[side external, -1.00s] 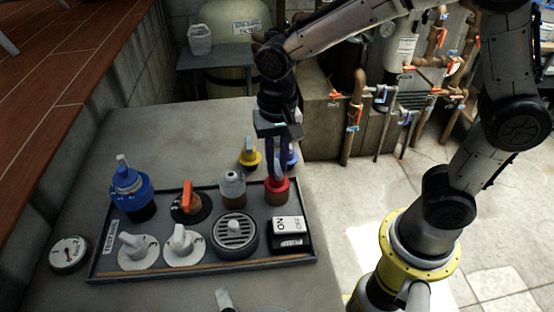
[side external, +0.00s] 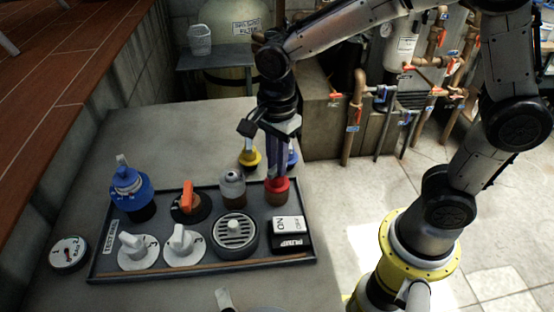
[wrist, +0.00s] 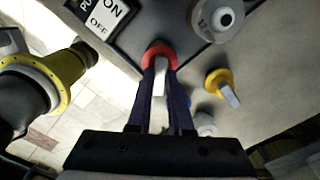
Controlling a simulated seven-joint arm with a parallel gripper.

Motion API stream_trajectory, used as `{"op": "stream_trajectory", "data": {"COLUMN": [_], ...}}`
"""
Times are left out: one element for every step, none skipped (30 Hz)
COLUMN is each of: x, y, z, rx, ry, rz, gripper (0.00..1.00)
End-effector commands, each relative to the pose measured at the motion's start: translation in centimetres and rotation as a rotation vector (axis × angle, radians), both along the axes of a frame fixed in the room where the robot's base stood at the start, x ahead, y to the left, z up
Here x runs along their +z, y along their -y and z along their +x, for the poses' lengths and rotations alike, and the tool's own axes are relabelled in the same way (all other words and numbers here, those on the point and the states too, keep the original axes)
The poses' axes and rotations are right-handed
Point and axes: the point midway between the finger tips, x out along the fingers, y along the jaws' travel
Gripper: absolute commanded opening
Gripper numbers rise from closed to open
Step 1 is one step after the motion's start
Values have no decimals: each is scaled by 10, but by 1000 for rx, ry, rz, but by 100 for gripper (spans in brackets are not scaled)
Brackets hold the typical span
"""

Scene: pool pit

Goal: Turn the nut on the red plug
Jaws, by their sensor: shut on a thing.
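The red plug (side external: 277,185) stands at the back right corner of the dark tray, with a brown lower part below its red top. In the wrist view the red plug (wrist: 158,52) shows as a red ring at the fingertips. My gripper (side external: 276,172) points down over the plug from above. Its two dark blue fingers (wrist: 160,72) are shut on the plug's pale upright nut, seen between them. The fingers hide most of the nut in the side view.
The tray (side external: 105,258) also holds an ON/OFF pump switch (side external: 289,233), a round grate (side external: 235,232), a grey-capped plug (side external: 232,185), an orange-handled valve (side external: 188,200), white knobs (side external: 183,242) and a blue-topped valve (side external: 128,185). A yellow plug (side external: 250,157) stands behind.

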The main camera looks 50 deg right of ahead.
Motion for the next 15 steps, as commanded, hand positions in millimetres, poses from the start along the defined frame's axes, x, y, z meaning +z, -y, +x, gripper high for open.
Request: {"op": "stream_trajectory", "data": {"x": [0,0,0,0,0,0,0,0,0,0,0,0,0,0,0], "y": [0,0,0,0,0,0,0,0,0,0,0,0,0,0,0], "z": [0,0,0,0,0,0,0,0,0,0,0,0,0,0,0], "rx": [-44,-72,-110,-139,-167,-205,-233,-260,-296,-322,-347,-380,-404,-427,-457], "ry": [0,0,0,0,0,0,0,0,0,0,0,0,0,0,0], "rz": [1,1,1,2,2,2,2,2,2,2,2,2,3,3,3], "gripper": [0,0,0,0,0,0,0,0,0,0,0,0,0,0,0]}}
